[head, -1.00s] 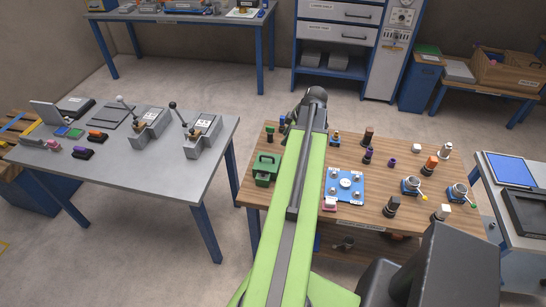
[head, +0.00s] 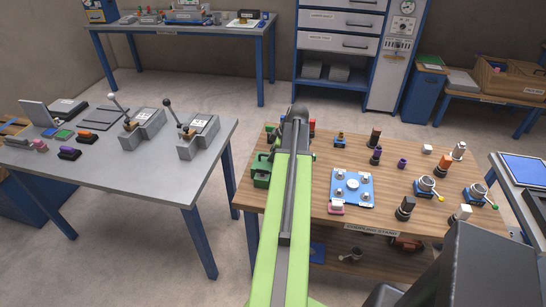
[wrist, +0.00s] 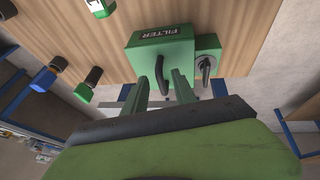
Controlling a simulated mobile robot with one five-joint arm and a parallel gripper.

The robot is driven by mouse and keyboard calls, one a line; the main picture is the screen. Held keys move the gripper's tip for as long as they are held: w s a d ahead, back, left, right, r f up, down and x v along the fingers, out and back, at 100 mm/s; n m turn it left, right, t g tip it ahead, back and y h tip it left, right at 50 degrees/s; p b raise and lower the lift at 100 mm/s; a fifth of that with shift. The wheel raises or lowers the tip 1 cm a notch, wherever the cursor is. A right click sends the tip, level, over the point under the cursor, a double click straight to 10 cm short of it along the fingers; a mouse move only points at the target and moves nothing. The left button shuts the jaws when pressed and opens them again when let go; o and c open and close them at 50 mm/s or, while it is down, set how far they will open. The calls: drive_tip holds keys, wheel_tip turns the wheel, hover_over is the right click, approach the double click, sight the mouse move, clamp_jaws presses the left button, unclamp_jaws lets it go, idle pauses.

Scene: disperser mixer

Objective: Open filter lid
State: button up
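The green filter box (wrist: 160,52), with white FILTER lettering on its lid, is at the top centre of the wrist view. A dark curved handle (wrist: 161,76) sticks out from it towards me. My gripper (wrist: 158,80) is open, with one green finger on each side of this handle. I cannot tell whether either finger touches it. The lid looks closed.
A smaller green block with a black lever (wrist: 206,66) stands right beside the filter box. On the wooden table (head: 385,205), a blue plate (head: 352,188) and several dark-based fittings stand to the right. A grey table (head: 130,165) is to the left, across a floor gap.

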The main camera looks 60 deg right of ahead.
clamp_jaws()
idle(1.4)
